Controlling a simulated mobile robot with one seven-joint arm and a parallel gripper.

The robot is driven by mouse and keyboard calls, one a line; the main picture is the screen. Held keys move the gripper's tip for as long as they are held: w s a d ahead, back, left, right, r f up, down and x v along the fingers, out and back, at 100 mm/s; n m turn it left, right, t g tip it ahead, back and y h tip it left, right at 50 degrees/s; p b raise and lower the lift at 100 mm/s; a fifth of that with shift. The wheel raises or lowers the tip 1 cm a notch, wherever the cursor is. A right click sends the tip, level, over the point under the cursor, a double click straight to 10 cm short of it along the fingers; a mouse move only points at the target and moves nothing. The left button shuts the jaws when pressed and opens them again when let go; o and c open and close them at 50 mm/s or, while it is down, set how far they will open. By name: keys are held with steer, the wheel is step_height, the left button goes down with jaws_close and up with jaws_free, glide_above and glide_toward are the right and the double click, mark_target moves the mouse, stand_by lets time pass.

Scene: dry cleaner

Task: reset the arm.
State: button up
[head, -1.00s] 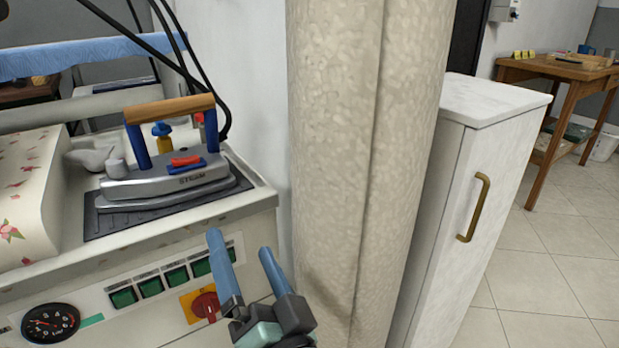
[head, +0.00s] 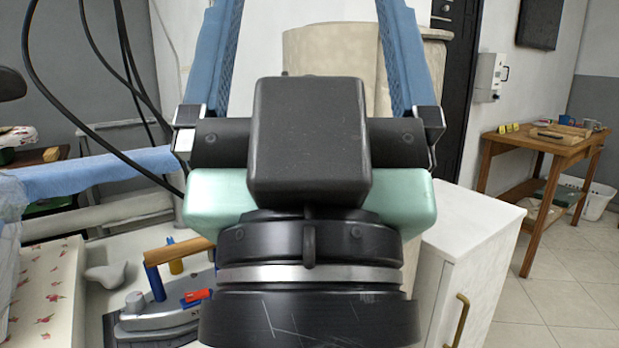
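My gripper (head: 308,25) stands large and close in the middle of the head view, pointing up. Its two blue fingers are spread wide apart, with nothing visible between them except the beige column behind. The fingertips run out of the top of the picture. My gripper's black and mint-green body hides part of the iron and the middle of the scene.
A steam iron (head: 160,305) with a wooden handle rests on the pressing station at lower left. Black hoses (head: 85,110) hang at upper left. A beige column (head: 340,60) stands behind my gripper. A white cabinet (head: 470,250) and a wooden table (head: 545,145) are at right, with open floor between.

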step_height(320, 180, up, 25)
steer(key=p, duration=2.2)
steer(key=shift+p, duration=0.3)
